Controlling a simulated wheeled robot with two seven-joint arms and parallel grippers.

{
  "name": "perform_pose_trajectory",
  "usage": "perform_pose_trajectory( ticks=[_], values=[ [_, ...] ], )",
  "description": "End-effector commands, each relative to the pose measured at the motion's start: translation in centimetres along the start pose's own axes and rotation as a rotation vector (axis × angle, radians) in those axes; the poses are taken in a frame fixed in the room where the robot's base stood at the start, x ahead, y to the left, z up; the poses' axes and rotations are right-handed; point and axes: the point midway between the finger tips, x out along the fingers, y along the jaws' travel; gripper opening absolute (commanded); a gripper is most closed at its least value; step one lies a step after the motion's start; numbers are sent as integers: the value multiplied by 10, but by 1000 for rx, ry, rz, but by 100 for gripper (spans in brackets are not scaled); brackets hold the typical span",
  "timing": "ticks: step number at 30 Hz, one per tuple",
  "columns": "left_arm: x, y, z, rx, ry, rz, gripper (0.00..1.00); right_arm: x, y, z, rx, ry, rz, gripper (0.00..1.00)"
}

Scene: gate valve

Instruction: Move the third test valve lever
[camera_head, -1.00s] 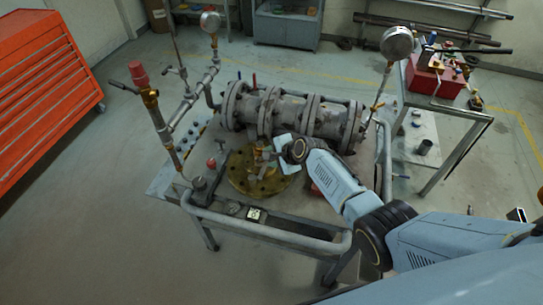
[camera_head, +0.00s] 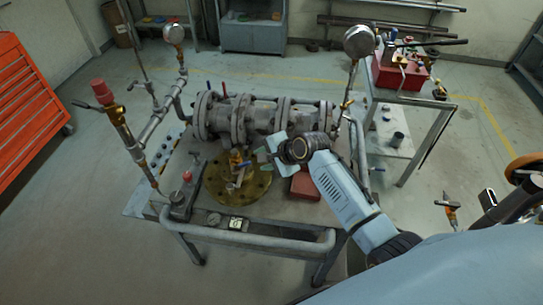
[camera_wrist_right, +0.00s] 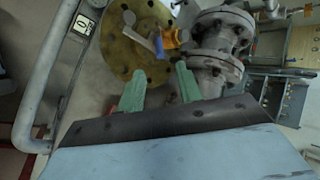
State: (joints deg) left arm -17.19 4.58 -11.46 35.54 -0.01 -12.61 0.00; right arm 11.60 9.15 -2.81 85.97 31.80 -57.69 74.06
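I cannot tell which lever is the third one. My right gripper (camera_head: 268,157) is just right of the valve; its two green fingers are spread with nothing between them, also in the right wrist view (camera_wrist_right: 158,78). The fingers look apart from the lever. My left gripper is not in view.
A grey flanged pipe assembly (camera_head: 265,117) lies behind the brass flange. A pipe with a red cap (camera_head: 103,92) rises at the left, and gauges (camera_head: 359,41) stand above the bench. A red box (camera_head: 305,186) is under my right forearm. The bench has a front rail (camera_head: 245,235).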

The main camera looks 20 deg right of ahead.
Motion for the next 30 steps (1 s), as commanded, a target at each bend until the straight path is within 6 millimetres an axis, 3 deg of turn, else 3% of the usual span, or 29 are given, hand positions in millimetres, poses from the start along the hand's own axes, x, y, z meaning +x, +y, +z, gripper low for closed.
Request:
perform_pose_trajectory(
  ticks=[9,19,23,26,28,30],
  values=[
    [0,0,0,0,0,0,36,-33,0,0,0,1,0,35],
    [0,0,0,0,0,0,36,-36,0,0,0,0,1,35],
    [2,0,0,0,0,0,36,-33,7,0,-17,3,10,21],
    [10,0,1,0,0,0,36,-21,40,-1,-101,19,53,8],
    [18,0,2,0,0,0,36,-8,81,-1,-214,34,108,0],
    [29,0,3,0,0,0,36,6,132,-1,-367,44,180,0]
  ],
)
